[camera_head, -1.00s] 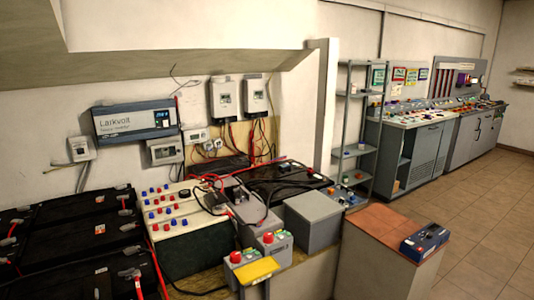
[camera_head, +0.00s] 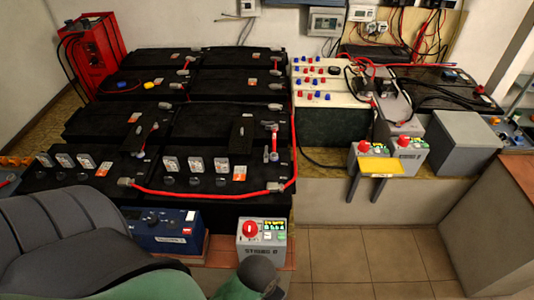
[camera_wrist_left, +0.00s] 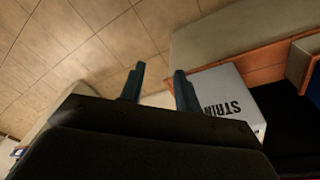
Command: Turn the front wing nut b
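Black batteries (camera_head: 225,180) stand in rows in the head view. A red cable (camera_head: 205,193) runs along the front row between two grey terminal clamps, one at the left (camera_head: 125,182) and one at the right (camera_head: 275,186). The wing nuts are too small to tell apart, and no letter b can be read. My left gripper (camera_wrist_left: 159,70) is open and empty in the left wrist view. Its two dark fingers are apart, beside a light grey box lettered STRIN (camera_wrist_left: 222,90). The left fingers do not show clearly in the head view. My right gripper is not in view.
A grey box with a red knob (camera_head: 262,240) and a blue device (camera_head: 160,228) stand before the front batteries. Grey and green arm parts of mine cover the lower left. Tiled floor (camera_head: 370,265) is clear.

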